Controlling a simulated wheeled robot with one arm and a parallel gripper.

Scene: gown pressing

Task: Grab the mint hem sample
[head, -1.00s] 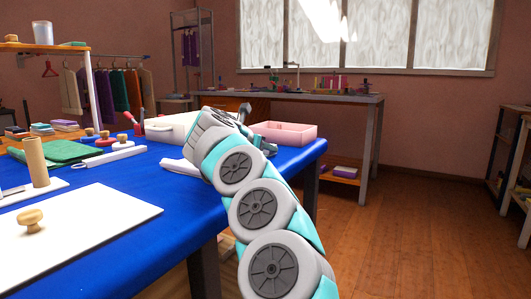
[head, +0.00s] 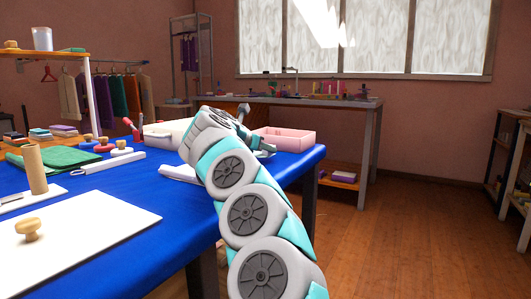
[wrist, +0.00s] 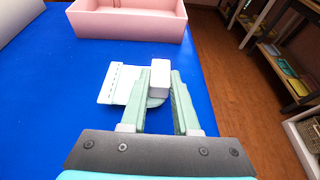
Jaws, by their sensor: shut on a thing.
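The mint hem sample (wrist: 120,85) is a pale mint, flat piece with a row of small marks near its left edge. In the wrist view it shows beyond and left of my fingers, above or on the blue table; I cannot tell if it touches the cloth. A white block (wrist: 160,78) sits at its right side, between my fingertips. My gripper (wrist: 162,92) is shut on the sample at this block. In the head view my gripper (head: 266,146) is by the table's right end, with a small pale part of the sample below it; the arm hides the rest.
A pink open tray (wrist: 128,26) lies just beyond the sample and also shows in the head view (head: 284,142). The blue table's (head: 120,185) right edge is close to my gripper. A white board (head: 75,240) with a wooden knob lies at the front left.

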